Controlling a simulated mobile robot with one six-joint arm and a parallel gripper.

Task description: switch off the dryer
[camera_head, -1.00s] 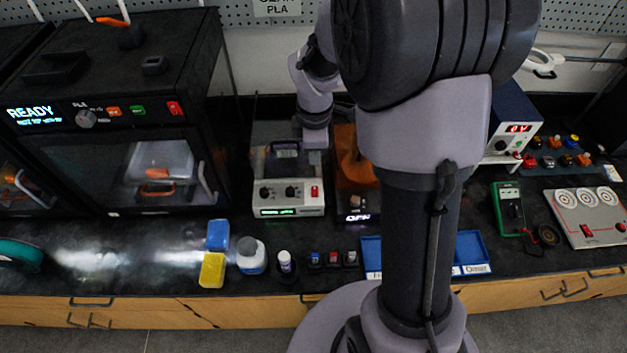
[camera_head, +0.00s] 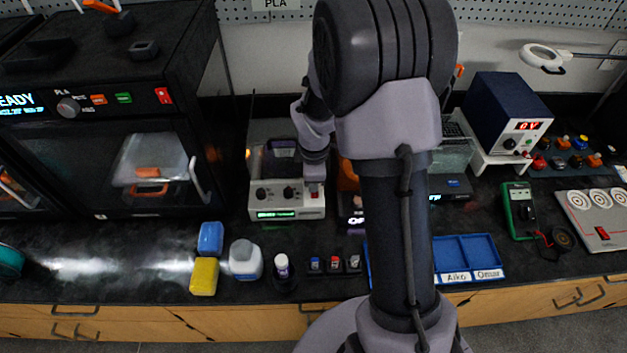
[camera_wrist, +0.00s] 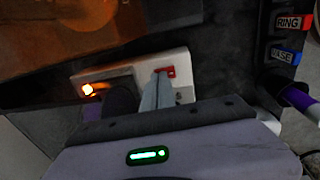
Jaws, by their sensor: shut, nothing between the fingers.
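The dryer (camera_head: 272,202) appears to be the small pale box with a clear lid, two knobs and a lit green display, standing on the black bench left of my arm. A purple thing shows under its lid. My gripper (camera_head: 314,182) is shut and empty at the right end of the dryer's front, and partly covers it. In the wrist view, the fingertips (camera_wrist: 161,76) are at a red switch (camera_wrist: 170,71) on a pale panel. I cannot tell whether they touch it. An orange light (camera_wrist: 88,89) glows on the left of the panel.
A black machine (camera_head: 90,110) reading READY stands left of the dryer. A bottle (camera_head: 245,260), sponges and a blue tray (camera_head: 468,256) lie along the front. RING (camera_wrist: 289,22) and VASE labels show.

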